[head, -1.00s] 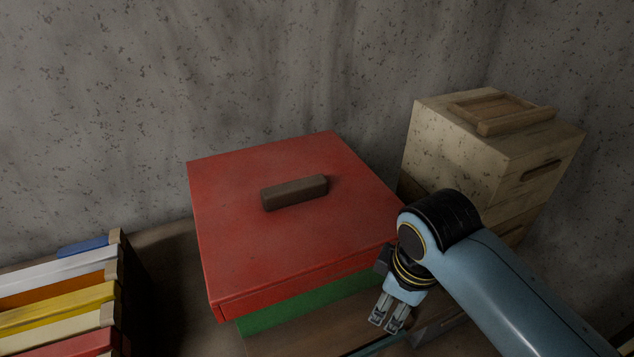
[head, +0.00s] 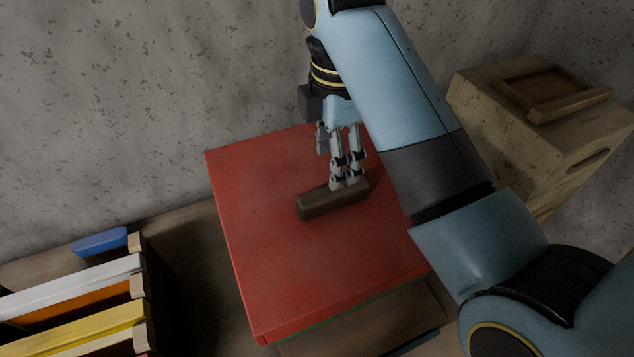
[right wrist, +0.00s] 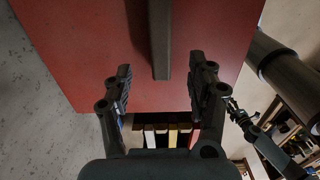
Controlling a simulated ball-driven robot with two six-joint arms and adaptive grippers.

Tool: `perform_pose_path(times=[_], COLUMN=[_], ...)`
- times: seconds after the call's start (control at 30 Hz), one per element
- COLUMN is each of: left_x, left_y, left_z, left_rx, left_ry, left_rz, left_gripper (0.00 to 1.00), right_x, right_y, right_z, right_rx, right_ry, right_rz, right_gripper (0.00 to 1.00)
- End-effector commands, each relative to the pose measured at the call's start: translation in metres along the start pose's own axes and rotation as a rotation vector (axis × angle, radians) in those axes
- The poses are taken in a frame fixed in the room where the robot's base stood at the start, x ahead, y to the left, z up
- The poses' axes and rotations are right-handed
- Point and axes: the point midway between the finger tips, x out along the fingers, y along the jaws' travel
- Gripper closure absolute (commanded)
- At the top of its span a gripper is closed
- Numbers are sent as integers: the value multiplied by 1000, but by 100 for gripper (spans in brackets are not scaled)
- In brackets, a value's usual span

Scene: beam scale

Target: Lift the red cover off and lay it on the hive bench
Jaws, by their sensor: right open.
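The red cover (head: 280,260) lies flat on the hive, with a thin strip of the green hive body (head: 335,322) showing below its front edge. A dark brown handle bar (head: 325,203) is on top of the cover. My right gripper (head: 346,184) is open at the far right part of the handle in the head view. In the right wrist view the handle (right wrist: 160,40) lies between the open fingers' lines, with gaps on both sides. A brown wooden surface (head: 195,235), seemingly the hive bench, shows beside the hive. My left gripper (right wrist: 237,112) seems to show small and dark in the right wrist view.
A box of coloured frames (head: 75,325) stands at the left, with a blue item (head: 100,243) behind it. A pale wooden hive box (head: 535,135) stands at the right behind my right arm. A grey speckled wall (head: 110,110) closes off the back.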

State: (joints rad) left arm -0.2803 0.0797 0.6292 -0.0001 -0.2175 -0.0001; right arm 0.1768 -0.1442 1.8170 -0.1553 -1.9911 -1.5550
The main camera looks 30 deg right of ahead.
Motion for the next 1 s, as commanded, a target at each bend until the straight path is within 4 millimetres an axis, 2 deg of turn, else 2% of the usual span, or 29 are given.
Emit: perform_pose_path(times=[0.03,0.07,0.2,0.3,0.43,0.67,0.93,1.0], left_x=[9,12,3,1,-4,-8,-8,-8], left_y=[1,1,1,1,0,-1,-1,-1], left_z=[13,19,39,44,37,7,17,21], left_rx=[1,1,2,3,2,1,1,2], left_ry=[-18,-26,-56,-63,-53,-9,-25,-31], left_rz=[0,0,1,1,1,0,0,0], left_gripper=[60,60,60,60,60,60,60,60], right_x=[15,21,35,42,58,89,94,93], right_y=[-1,-1,-1,-1,0,2,3,3], right_z=[0,1,1,1,3,3,3,3], right_rx=[-1,-1,1,2,2,3,4,4], right_ry=[-1,-1,-1,-1,-2,0,0,0], right_rz=[-5,-5,-4,-4,-6,-3,0,0], right_gripper=[42,42,42,42,42,42,42,51])
